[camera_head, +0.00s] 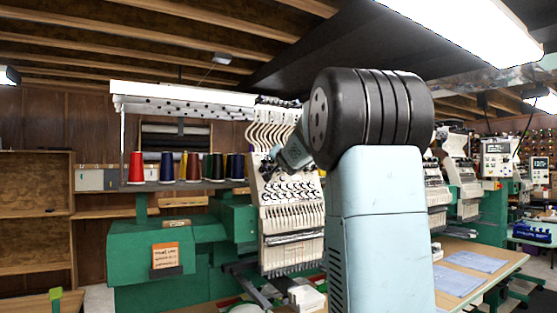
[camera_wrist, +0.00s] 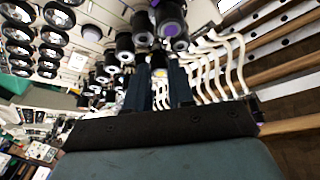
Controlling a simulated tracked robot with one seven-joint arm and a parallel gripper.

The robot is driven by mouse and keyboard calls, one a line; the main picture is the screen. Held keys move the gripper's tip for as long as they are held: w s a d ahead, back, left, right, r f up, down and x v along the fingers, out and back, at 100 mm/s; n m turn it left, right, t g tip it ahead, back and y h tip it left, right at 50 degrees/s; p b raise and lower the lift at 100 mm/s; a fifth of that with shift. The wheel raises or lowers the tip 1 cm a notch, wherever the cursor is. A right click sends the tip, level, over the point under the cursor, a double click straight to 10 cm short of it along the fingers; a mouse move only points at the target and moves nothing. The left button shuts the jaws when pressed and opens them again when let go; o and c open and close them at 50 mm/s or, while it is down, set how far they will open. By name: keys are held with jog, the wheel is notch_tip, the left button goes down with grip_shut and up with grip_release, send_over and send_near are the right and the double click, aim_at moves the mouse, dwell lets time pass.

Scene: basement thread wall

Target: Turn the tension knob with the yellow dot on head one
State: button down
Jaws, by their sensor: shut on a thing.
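Head one (camera_head: 290,200) of the embroidery machine stands at the centre of the head view, with rows of dark tension knobs on its pale face. My gripper (camera_wrist: 159,76) reaches up to the knob rows in the wrist view, one dark finger on each side of a black knob (camera_wrist: 159,61). It is shut on this knob, and a small yellowish spot shows between the fingertips. Neighbouring black knobs, some with purple ends (camera_wrist: 171,29), stand close around. In the head view my wrist touches the head's upper part; the fingertips cannot be made out there.
White curved thread guides (camera_wrist: 215,70) run close right of my fingers in the wrist view. Coloured thread cones (camera_head: 192,167) stand on a shelf left of the head. More machine heads (camera_head: 465,175) and a wooden table (camera_head: 480,262) lie to the right.

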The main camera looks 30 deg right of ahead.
jog(key=n+y, duration=0.2)
jog(key=n, duration=0.3)
jog(key=n+y, duration=0.3)
jog(key=n, duration=0.2)
jog(key=d+n+t+y, duration=0.1)
jog(key=n+y, duration=0.1)
jog(key=n, duration=0.2)
jog(key=shift+d+f+n+y, duration=0.1)
jog(key=shift+f+n+y, duration=0.2)
jog(key=shift+n, duration=0.1)
jog(key=shift+r, duration=0.1)
jog(key=c, duration=1)
grip_release()
jog(key=shift+o, duration=0.2)
jog(key=s+d+f, duration=0.1)
jog(key=s+d, duration=0.1)
jog(key=s, duration=1.1)
jog(key=shift+s+d, duration=0.2)
jog(key=shift+s, duration=0.05)
